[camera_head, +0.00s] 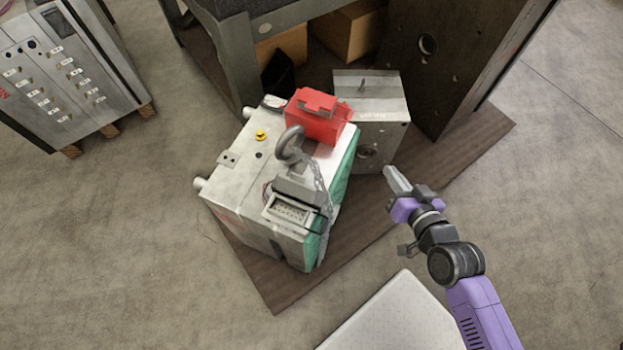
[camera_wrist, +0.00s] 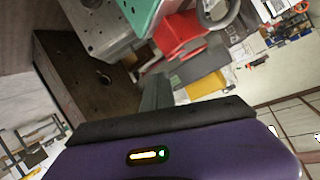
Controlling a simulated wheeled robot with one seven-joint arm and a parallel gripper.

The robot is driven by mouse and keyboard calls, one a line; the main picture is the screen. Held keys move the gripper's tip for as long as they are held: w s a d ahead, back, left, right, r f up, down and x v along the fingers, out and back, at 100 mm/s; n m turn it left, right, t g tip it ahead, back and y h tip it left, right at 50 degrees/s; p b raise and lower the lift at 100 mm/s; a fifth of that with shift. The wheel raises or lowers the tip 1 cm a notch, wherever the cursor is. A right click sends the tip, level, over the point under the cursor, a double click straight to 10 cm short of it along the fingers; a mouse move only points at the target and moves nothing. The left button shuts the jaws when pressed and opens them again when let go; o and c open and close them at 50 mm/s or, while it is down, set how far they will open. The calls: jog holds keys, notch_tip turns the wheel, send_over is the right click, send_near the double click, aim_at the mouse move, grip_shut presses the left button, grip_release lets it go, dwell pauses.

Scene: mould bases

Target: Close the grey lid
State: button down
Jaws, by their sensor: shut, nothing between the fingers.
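A grey lid (camera_head: 297,189) stands raised at the back edge of a small grey box (camera_head: 288,212) on top of the white and green mould base (camera_head: 235,180) in the head view. The box's dark, slotted inside shows, so the lid is open. My gripper (camera_head: 391,173) is shut and empty, to the right of the mould base and apart from the lid. In the wrist view my gripper (camera_wrist: 156,90) points toward the mould blocks. I cannot clearly make out the grey lid there.
A red box (camera_head: 318,116) and a grey ring with a chain (camera_head: 290,145) stand beside the lid. A grey steel block (camera_head: 385,95) is behind, a large dark block (camera_head: 440,75) at the back right. A white panel (camera_head: 385,320) is in front.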

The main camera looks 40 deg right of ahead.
aim_at(296, 189)
jog(key=w+d+f+m+y+b, duration=0.3)
jog(key=w+f, duration=0.1)
jog(key=f, duration=0.4)
jog(key=w+d+f+m+y+b, duration=0.25)
jog(key=w+f+m, duration=0.2)
jog(key=f, duration=0.25)
jog(key=a+r+n+t+y, duration=0.2)
jog(key=a+r+y, duration=0.7)
jog(key=y, duration=0.3)
jog(key=w+a+r+p, duration=0.2)
jog(key=w+a, duration=0.3)
jog(key=a, duration=0.4)
jog(key=shift+w+a, duration=0.2)
jog(key=shift+a, duration=0.1)
jog(key=shift+r, duration=0.1)
